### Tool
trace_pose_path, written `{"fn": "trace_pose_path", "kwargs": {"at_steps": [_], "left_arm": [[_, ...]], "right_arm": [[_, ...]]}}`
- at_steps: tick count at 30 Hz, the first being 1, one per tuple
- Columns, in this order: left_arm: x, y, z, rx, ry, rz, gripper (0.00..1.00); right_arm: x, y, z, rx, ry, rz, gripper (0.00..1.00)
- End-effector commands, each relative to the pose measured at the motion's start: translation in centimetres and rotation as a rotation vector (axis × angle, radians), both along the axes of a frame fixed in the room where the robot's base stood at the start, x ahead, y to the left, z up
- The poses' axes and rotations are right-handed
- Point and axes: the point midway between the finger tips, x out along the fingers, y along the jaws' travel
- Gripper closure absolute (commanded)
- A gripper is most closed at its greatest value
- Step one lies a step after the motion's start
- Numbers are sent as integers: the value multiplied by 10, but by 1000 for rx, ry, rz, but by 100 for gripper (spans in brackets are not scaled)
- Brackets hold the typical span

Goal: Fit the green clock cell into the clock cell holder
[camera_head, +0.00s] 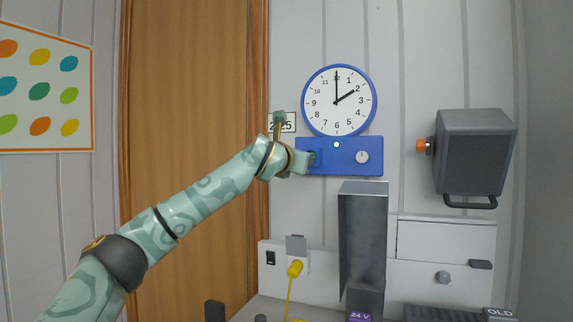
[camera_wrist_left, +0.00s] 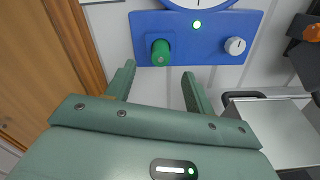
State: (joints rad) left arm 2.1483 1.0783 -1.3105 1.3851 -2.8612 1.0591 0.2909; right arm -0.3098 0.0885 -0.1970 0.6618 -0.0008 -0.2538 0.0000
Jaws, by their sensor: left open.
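The green clock cell (camera_wrist_left: 161,50) stands upright in the clock cell holder (camera_wrist_left: 149,41), a dark recess at the left of the blue clock panel (camera_wrist_left: 180,22). The cell also shows as a small green patch in the head view (camera_head: 313,157), partly covered by my gripper. My left gripper (camera_wrist_left: 160,78) is open and empty, its fingers apart just short of the cell, one to each side of it in the left wrist view. It also shows in front of the panel's left end in the head view (camera_head: 305,161). My right gripper is in neither view.
The panel has a lit green lamp (camera_head: 336,145) and a white knob (camera_head: 362,157). A blue-rimmed clock (camera_head: 339,100) hangs above it. Below stands an open grey metal chute (camera_head: 363,235). A dark grey box (camera_head: 475,150) juts from the wall at right.

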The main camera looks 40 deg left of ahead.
Motion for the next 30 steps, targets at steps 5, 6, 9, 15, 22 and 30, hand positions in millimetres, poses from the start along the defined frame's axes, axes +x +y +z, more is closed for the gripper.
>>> {"fn": "trace_pose_path", "kwargs": {"at_steps": [5,6,9,15,22,30], "left_arm": [[-38,-17,-7,1,3,0,46],[-46,-21,-6,0,2,0,46],[-62,-28,-5,-1,3,0,46],[-76,-34,-3,-1,4,0,46],[-78,-35,-2,0,3,0,46],[-77,-35,-2,0,3,0,46]], "right_arm": [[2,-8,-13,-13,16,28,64],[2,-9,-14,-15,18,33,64],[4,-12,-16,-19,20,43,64],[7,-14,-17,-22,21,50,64],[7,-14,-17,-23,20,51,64],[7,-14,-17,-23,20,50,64]]}}
